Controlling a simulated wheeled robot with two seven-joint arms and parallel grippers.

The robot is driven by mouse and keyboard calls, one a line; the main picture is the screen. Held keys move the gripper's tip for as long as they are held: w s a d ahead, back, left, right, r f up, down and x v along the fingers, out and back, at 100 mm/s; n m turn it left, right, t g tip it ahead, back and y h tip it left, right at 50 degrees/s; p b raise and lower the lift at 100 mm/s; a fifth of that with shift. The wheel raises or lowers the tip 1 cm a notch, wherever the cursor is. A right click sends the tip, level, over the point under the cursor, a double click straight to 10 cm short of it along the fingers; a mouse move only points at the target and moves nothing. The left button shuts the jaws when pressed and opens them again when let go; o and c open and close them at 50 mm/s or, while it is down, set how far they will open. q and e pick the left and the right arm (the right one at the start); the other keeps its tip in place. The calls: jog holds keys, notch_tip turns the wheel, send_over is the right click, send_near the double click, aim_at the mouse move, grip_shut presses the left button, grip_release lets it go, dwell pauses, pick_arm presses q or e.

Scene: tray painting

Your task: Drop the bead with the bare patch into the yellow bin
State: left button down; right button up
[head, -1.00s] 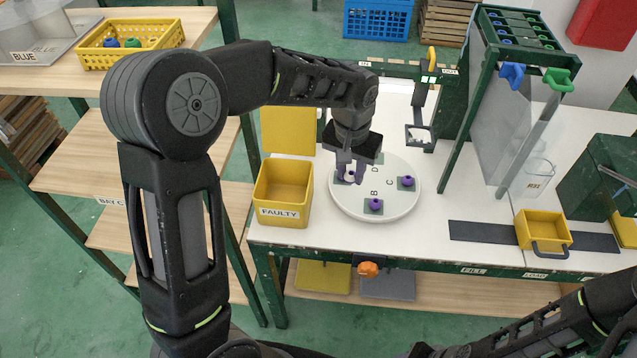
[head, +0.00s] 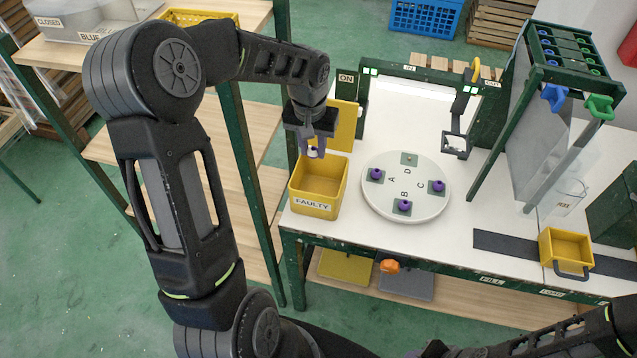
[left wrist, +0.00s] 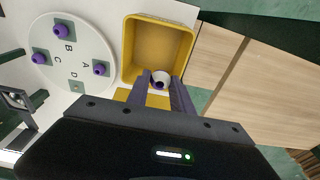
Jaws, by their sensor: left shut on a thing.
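My left gripper (head: 312,153) is shut on a bead (left wrist: 160,81), which shows white with some purple between the fingertips. It is above the back part of the yellow bin (head: 317,207), which is labelled FAULTY and looks empty. The bin also shows in the left wrist view (left wrist: 128,50), with the bead over its near edge there. Three purple beads stand on the round white plate at A (head: 376,174), B (head: 403,206) and C (head: 437,186). The pad at D (head: 409,159) is bare. My right gripper is not in view.
The round white plate (head: 425,211) stands right of the bin. A smaller yellow box (head: 566,249) sits on a dark strip at the right. A green frame (head: 541,70) with blue and green taps rises behind it. A wooden shelf stands left of the table.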

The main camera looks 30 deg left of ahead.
pick_arm(q)
jog(key=shift+s+a, duration=0.1)
jog(key=shift+a, duration=0.1)
jog(key=shift+f, duration=0.1)
jog(key=shift+f+b, duration=2.05)
jog(key=shift+f, duration=0.9)
jog(key=c, duration=1)
grip_release()
jog(key=shift+c, duration=0.2)
jog(key=shift+r, duration=0.1)
